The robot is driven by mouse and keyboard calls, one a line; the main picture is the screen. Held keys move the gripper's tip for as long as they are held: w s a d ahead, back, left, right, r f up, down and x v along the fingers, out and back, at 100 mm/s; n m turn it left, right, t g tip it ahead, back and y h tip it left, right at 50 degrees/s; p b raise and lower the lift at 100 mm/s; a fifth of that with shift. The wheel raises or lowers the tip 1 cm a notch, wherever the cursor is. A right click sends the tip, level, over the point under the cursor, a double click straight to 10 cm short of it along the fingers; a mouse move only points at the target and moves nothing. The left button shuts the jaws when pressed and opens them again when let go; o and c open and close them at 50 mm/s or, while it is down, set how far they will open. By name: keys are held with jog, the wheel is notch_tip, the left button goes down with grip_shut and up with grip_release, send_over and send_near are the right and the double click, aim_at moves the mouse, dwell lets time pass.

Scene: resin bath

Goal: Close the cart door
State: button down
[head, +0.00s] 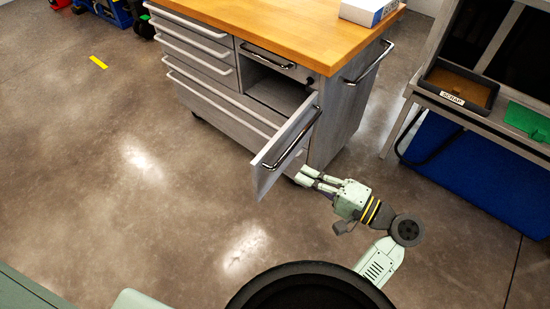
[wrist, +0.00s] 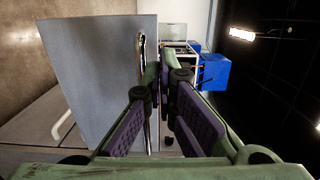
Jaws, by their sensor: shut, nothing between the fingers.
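The grey cart (head: 228,105) has a wooden top. Its door (head: 270,178) stands swung out from the front, with the compartment (head: 278,92) behind it open. The door's chrome handle (head: 296,138) is on the face toward my gripper. My gripper (head: 306,176) is shut and empty, low beside that face near the door's free edge. In the wrist view the door (wrist: 85,75) fills the left side, and the handle (wrist: 141,55) is partly hidden behind the left finger of my gripper (wrist: 163,70). I cannot tell whether the fingers touch the door.
A white box (head: 367,11) sits on the cart top. A side rail (head: 370,62) juts from the cart's right end. At right stands a bench with a scrap tray (head: 460,84) and a blue panel (head: 475,170) below. The floor (head: 130,210) left of the door is clear.

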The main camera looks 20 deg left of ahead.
aim_at(274, 165)
jog(key=p+x, duration=0.2)
jog(key=x, duration=0.7)
jog(key=shift+a, duration=0.35)
jog(key=shift+a, duration=0.1)
